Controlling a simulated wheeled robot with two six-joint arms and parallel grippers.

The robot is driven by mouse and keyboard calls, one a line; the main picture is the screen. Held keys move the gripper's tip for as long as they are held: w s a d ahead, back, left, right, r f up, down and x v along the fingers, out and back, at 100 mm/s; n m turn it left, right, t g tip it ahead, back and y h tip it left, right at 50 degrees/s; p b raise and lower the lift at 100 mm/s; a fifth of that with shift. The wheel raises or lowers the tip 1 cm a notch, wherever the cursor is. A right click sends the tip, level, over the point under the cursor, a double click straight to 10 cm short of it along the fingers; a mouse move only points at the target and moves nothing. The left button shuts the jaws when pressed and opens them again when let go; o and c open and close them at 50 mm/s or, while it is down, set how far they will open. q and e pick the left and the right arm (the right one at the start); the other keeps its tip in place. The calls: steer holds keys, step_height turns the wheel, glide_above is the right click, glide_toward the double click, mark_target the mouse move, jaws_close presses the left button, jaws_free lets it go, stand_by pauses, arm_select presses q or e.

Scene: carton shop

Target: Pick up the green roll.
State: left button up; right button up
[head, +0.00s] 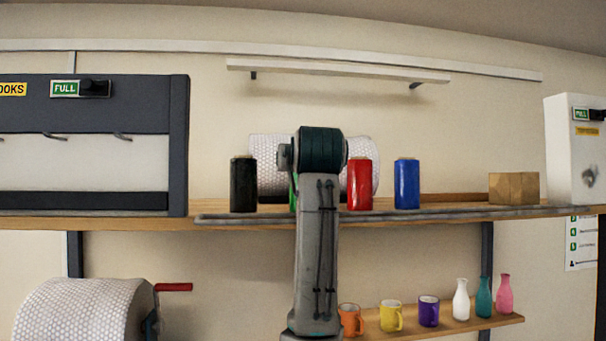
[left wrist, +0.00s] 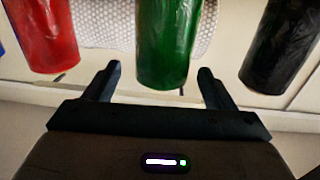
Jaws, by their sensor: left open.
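The green roll (left wrist: 168,40) shows large in the left wrist view. Its near end lies between the two fingertips of my left gripper (left wrist: 158,73), with a gap on each side. My left gripper is open and holds nothing. How deep the roll sits between the fingers I cannot tell. In the head view only a thin sliver of the green roll (head: 293,192) shows beside my left arm, which hides the rest and the fingers. The roll stands on the wooden shelf (head: 440,200). My right gripper is in neither view.
A black roll (head: 243,185) stands left of the green one; red (head: 360,185) and blue (head: 407,184) rolls stand right. A bubble-wrap roll (head: 267,150) lies behind. A wooden block (head: 513,187) is farther right. Mugs and bottles stand on a lower shelf (head: 450,327).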

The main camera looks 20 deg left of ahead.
arm_select(q)
steer(key=shift+w+a+r+p, duration=0.3)
steer(key=shift+w+a+p, duration=0.15)
steer(key=shift+w+p, duration=0.1)
steer(key=shift+w+a+f, duration=0.25)
steer(key=shift+w, duration=0.1)
steer(key=shift+d, duration=0.15)
steer(key=c, duration=0.7)
steer(key=shift+s+r, duration=0.1)
steer(key=c, duration=0.5)
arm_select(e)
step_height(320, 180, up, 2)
